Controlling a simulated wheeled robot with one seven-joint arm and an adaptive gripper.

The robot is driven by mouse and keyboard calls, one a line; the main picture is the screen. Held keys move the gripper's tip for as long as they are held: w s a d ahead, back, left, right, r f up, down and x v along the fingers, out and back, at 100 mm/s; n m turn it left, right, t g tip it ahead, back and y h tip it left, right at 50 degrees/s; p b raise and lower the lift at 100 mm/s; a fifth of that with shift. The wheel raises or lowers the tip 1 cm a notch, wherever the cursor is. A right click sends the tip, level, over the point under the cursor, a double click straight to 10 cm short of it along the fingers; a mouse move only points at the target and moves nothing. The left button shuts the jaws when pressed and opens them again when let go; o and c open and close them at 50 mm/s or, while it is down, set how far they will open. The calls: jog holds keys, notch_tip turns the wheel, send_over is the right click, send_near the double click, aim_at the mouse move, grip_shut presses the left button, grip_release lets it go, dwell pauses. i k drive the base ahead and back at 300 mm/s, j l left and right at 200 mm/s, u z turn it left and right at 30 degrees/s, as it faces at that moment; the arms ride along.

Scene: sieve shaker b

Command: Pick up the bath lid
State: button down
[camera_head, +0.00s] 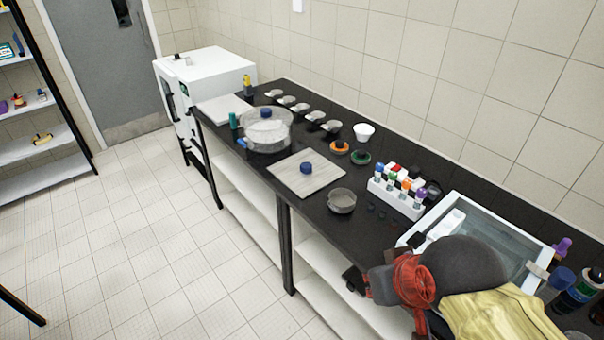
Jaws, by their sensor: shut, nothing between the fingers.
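An open rectangular bath with a white rim (541,249) stands at the right end of the counter, partly hidden by my arm. My arm, with red, grey and yellow parts, fills the lower right. My gripper (354,280) shows as a small dark shape at the counter's front edge, shut and empty. It is below and right of the plate, well apart from it. Its fingers are small and partly hidden.
A glass pot with a blue-knobbed lid (266,135) stands left of the plate, and a grey bowl (342,201) to its right. A rack of coloured-cap bottles (396,196) is near the bath. Small pans (300,107) and a white bowl (364,132) line the back.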

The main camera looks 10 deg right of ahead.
aim_at(305, 172)
jog(key=z, duration=1.45)
jog(key=i+j, duration=0.1)
jog(key=j, duration=0.25)
jog(key=i+j, duration=0.15)
jog(key=j, duration=0.25)
jog(key=i+j, duration=0.1)
jog(key=j, duration=0.25)
jog(key=i+j, duration=0.1)
jog(key=j, duration=0.3)
jog(key=i+j+u, duration=0.1)
jog(key=j, duration=0.25)
jog(key=i+j, duration=0.15)
jog(key=j, duration=0.2)
jog(key=i+j, duration=0.15)
jog(key=j, duration=0.25)
